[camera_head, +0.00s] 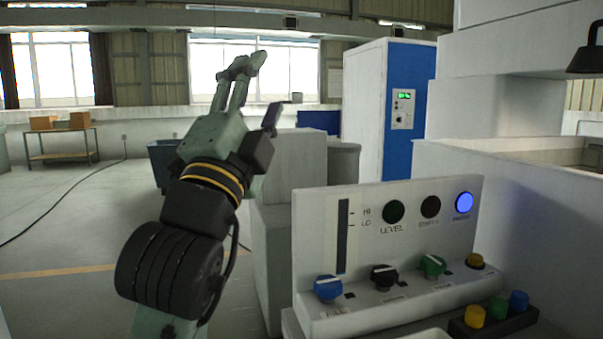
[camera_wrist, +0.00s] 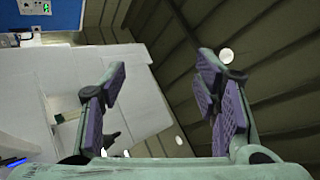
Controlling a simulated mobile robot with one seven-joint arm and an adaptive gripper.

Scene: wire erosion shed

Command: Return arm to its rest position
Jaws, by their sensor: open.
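My gripper (camera_head: 243,68) is raised in the head view, left of the control panel and pointing up toward the windows. In the wrist view my gripper (camera_wrist: 163,90) shows two fingers with purple pads set wide apart. It is open and nothing is between the pads. The arm is bent upward and clear of the panel and its knobs.
A control panel (camera_head: 450,235) with a lit blue lamp (camera_head: 464,202), several knobs and buttons stands at right. A blue-and-white cabinet (camera_head: 407,100) is behind it. A table (camera_head: 62,155) with cardboard boxes stands far left. The floor (camera_head: 60,235) at left is open, crossed by a cable.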

